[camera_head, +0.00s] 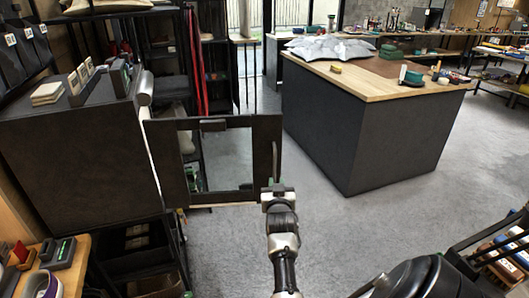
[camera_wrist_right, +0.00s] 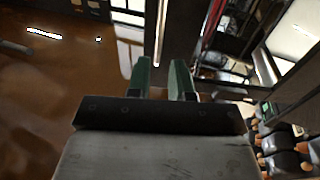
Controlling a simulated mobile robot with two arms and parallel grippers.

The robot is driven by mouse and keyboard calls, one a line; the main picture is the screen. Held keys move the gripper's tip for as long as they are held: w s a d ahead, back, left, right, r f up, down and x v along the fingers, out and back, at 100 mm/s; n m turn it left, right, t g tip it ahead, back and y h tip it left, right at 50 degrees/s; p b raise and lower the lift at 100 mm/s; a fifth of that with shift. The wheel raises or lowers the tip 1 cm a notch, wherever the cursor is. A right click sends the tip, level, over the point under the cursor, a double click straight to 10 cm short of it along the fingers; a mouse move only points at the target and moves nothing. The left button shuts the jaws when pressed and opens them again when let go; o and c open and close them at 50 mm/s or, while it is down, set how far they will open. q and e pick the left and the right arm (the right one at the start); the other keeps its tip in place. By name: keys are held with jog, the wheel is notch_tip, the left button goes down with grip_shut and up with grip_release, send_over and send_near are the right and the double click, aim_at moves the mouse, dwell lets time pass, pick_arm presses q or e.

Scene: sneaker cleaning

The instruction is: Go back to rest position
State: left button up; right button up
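My right gripper (camera_head: 277,184) is in the middle of the head view, at the right edge of an open dark door with a rectangular window (camera_head: 263,128). A curved grey handle (camera_head: 277,160) shows just above the fingers. The two green fingers also show in the right wrist view (camera_wrist_right: 164,78), with a gap between them and nothing clearly held. Whether they touch the handle is hard to tell. My left gripper is not in view.
A dark cabinet (camera_head: 75,150) stands at left, with the door hanging at its front right. A dark island with a wooden top (camera_head: 375,88) stands at right. Grey floor (camera_head: 330,225) is clear between them. Racks and small items stand at lower left (camera_head: 60,250) and lower right (camera_head: 505,255).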

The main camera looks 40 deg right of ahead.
jog(key=a+f+n+y, duration=0.25)
jog(key=a+f, duration=0.35)
jog(key=f, duration=0.3)
jog(key=a+f+n+y, duration=0.2)
jog(key=a+f+y, duration=0.25)
jog(key=f, duration=0.45)
jog(key=s+a+f+n+g+y, duration=0.1)
jog(key=s+a+f+g, duration=0.1)
jog(key=s+a+f, duration=0.4)
jog(key=s+a+f+n+g+y, duration=0.2)
jog(key=a+f, duration=0.2)
jog(key=f, duration=0.5)
jog(key=s+a+f+n+g+y, duration=0.1)
jog(key=s+a+f+g, duration=0.15)
jog(key=s+f, duration=0.35)
jog(key=s+a+f+n+g+y, duration=0.1)
jog(key=s+a+f, duration=0.25)
jog(key=s, duration=0.45)
jog(key=s+a+f+g, duration=0.1)
jog(key=s+f+g, duration=0.1)
jog(key=s, duration=0.9)
jog(key=s+a+f+n+g, duration=0.1)
jog(key=s+f, duration=0.4)
jog(key=s, duration=0.6)
jog(key=shift+a+g+y, duration=0.25)
jog(key=shift+g+y, duration=0.05)
jog(key=shift+g, duration=0.45)
